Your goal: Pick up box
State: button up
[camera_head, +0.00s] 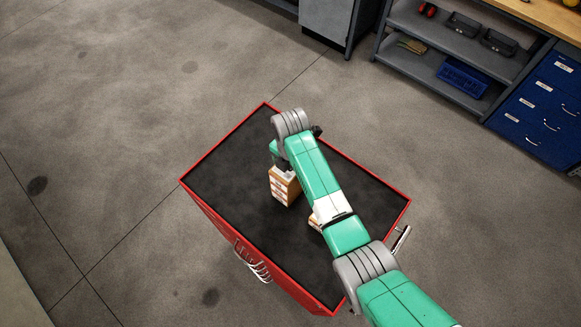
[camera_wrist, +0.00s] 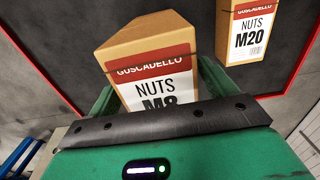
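A tan cardboard box with a red and white label reading NUTS M8 (camera_wrist: 150,62) is in the middle of the wrist view. The green fingers of my gripper (camera_wrist: 158,88) lie along its left and right sides; whether both press on it is unclear. A dark bar hides the box's lower part. In the head view a tan box (camera_head: 284,190) is on or just above the cart top, under my wrist, which hides much of my gripper. A second box, labelled NUTS M20 (camera_wrist: 250,30), stands at the upper right of the wrist view.
The boxes are over a red cart (camera_head: 217,223) with a dark top, whose left part is bare. My arm partly covers another box (camera_head: 315,222). A grey shelf unit (camera_head: 440,50) and blue drawers (camera_head: 540,110) are at the upper right. Open floor surrounds the cart.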

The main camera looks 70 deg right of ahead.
jog(key=c, duration=1.2)
jog(key=shift+o, duration=0.2)
jog(key=shift+r, duration=0.1)
